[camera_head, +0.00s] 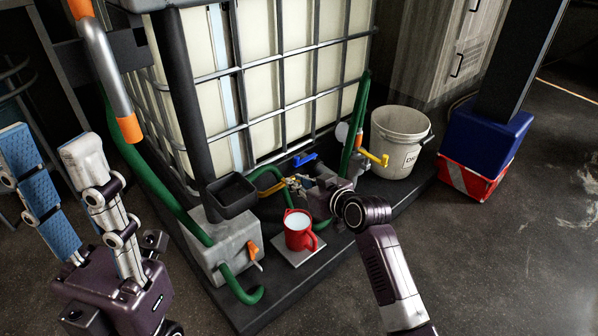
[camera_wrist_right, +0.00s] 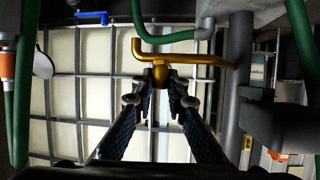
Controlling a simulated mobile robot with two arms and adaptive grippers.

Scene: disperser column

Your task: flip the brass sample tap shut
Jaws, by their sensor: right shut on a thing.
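The brass sample tap (camera_head: 273,187) sits low at the front of the caged white tank, beside a red mug. In the right wrist view the tap (camera_wrist_right: 190,58) shows a long bar with an upturned end and a short stub below it. My right gripper (camera_head: 304,184) reaches in from the right; in the wrist view its fingers (camera_wrist_right: 160,88) are closed on the stub. Its own body hides part of the tap in the head view. My left gripper (camera_head: 47,148) is open and empty at the far left, away from the tap.
The red mug (camera_head: 299,232) stands on a pale plate (camera_head: 297,254). A blue-handled valve (camera_head: 304,160) and a yellow tap (camera_head: 373,158) are close by. Green hoses (camera_head: 170,203) run around a grey box (camera_head: 215,246). A white bucket (camera_head: 398,145) stands right.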

